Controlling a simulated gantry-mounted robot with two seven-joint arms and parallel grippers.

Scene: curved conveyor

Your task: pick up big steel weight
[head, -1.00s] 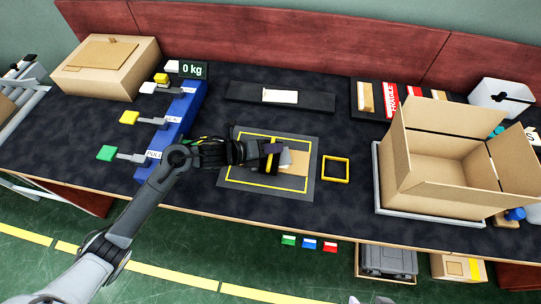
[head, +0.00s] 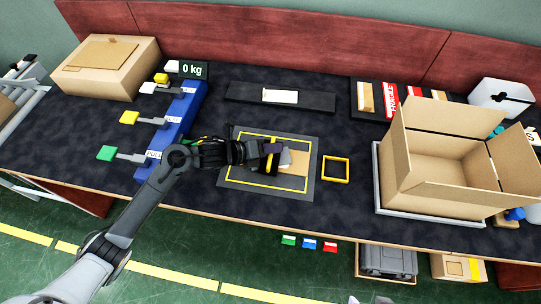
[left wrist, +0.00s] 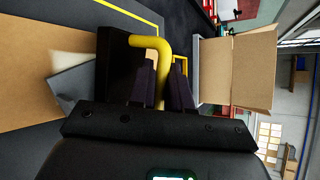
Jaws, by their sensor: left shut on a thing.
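A dark block with a yellow handle, which looks like the big steel weight, is at the mat in the middle of the table. My left gripper (head: 268,153) is over it in the head view and hides much of it. In the left wrist view the yellow handle (left wrist: 164,55) of the weight runs between the fingers of my left gripper (left wrist: 155,85), which are shut on it. The block's dark body (left wrist: 115,65) shows beside them. I cannot tell whether the weight touches the surface below. My right gripper is not in view.
A brown cardboard piece (head: 295,177) lies on the yellow-lined mat (head: 310,187), beside the gripper. A yellow square frame (head: 335,169) is just right. An open carton (head: 445,180) stands farther right. The blue lever unit (head: 180,115) is left; the display (head: 193,70) reads 0 kg.

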